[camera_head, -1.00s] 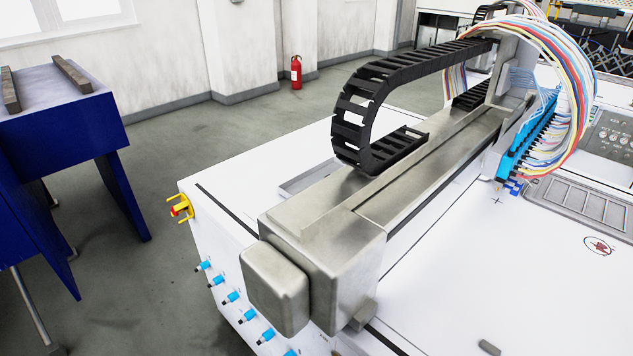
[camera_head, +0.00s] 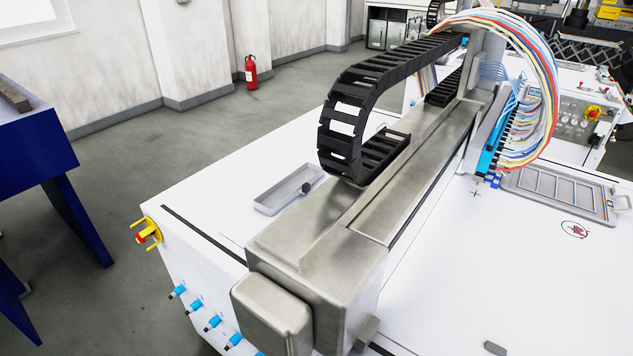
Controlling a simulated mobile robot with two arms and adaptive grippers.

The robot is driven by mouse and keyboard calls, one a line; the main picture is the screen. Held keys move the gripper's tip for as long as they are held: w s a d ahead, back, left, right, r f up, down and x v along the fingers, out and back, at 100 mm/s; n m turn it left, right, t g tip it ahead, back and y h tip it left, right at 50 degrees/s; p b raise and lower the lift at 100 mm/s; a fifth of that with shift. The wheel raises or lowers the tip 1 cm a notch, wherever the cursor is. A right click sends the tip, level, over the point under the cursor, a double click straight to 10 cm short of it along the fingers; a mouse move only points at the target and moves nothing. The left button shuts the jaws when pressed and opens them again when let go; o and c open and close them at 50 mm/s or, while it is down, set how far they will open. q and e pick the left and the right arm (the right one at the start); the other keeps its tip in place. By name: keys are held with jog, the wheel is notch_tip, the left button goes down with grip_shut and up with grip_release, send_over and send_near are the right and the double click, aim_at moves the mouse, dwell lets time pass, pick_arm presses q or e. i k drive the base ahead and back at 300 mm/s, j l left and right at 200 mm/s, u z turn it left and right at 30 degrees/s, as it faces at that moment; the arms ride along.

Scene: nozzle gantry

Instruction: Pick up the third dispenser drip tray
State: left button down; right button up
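A shallow grey rectangular tray (camera_head: 277,196) lies on the white machine top, behind the metal gantry beam. A second grey tray-like frame (camera_head: 560,195), divided into several sections, lies on the white top at the right, beside the blue nozzle row. I cannot tell from the picture which of them is the third dispenser drip tray. Neither of my grippers is in view.
The gantry beam (camera_head: 415,165) with its black cable chain (camera_head: 345,115) crosses the machine top. Coloured tubes (camera_head: 545,90) arch over the blue nozzles (camera_head: 497,133). A blue stand (camera_head: 35,150) is at the left. Grey floor between stand and machine is clear.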

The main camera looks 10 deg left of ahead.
aim_at(299, 181)
jog(key=i+j+z, duration=0.15)
jog(key=j, duration=0.6)
jog(key=i+j+z, duration=0.2)
jog(key=j, duration=0.55)
jog(key=j+z, duration=0.15)
jog(key=j, duration=0.6)
